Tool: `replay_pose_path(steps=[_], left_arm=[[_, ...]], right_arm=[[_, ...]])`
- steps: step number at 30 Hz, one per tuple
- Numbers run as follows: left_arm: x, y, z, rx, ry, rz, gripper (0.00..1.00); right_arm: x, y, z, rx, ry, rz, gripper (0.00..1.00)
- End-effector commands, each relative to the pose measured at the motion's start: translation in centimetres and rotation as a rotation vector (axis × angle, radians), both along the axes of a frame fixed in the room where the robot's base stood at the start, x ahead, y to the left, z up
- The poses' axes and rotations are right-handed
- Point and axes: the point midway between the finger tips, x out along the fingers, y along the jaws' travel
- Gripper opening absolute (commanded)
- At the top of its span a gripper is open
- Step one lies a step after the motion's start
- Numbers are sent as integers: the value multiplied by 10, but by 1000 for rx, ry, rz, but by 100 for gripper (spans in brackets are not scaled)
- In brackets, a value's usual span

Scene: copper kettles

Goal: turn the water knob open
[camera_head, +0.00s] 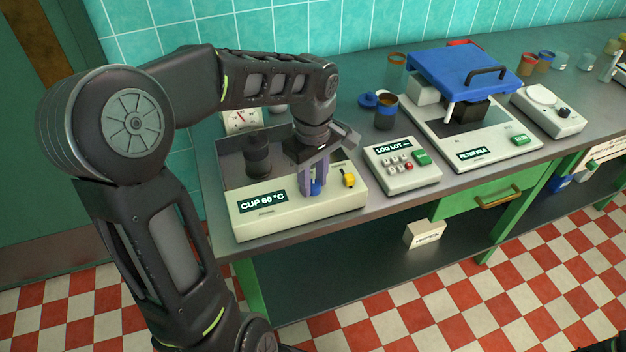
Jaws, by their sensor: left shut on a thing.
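The blue water knob (316,188) sits on top of the cream machine (300,216) labelled "CUP 60 °C", toward its right end. My left gripper (315,182) points down over it, shut on the knob, with its purple-grey fingers on either side. The fingers hide most of the knob, so I cannot tell how far it is turned. A yellow knob or switch (349,181) is just right of the fingers. My right gripper is not in view.
A dark cylinder (257,157) stands on the machine's left. Close on the right are a "LOG LOT" keypad box (402,176), a blue-rimmed cup (385,115) and a "FILTER IDLE" machine with a blue lid (462,68). A dial gauge (240,120) stands behind.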

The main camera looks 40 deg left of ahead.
Motion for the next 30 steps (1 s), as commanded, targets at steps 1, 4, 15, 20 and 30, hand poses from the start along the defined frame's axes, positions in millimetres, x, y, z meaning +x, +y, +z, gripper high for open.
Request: replay_pose_path(steps=[1,4,15,20,30], left_arm=[[1,0,0,0,-3,-42,0],[1,0,0,1,-2,-137,0],[1,0,1,0,-2,-489,0],[1,0,1,0,-2,-640,0],[1,-1,1,1,-3,-949,0]], right_arm=[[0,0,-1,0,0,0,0],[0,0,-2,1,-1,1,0],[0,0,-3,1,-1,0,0],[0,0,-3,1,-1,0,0],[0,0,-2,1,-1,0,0]])
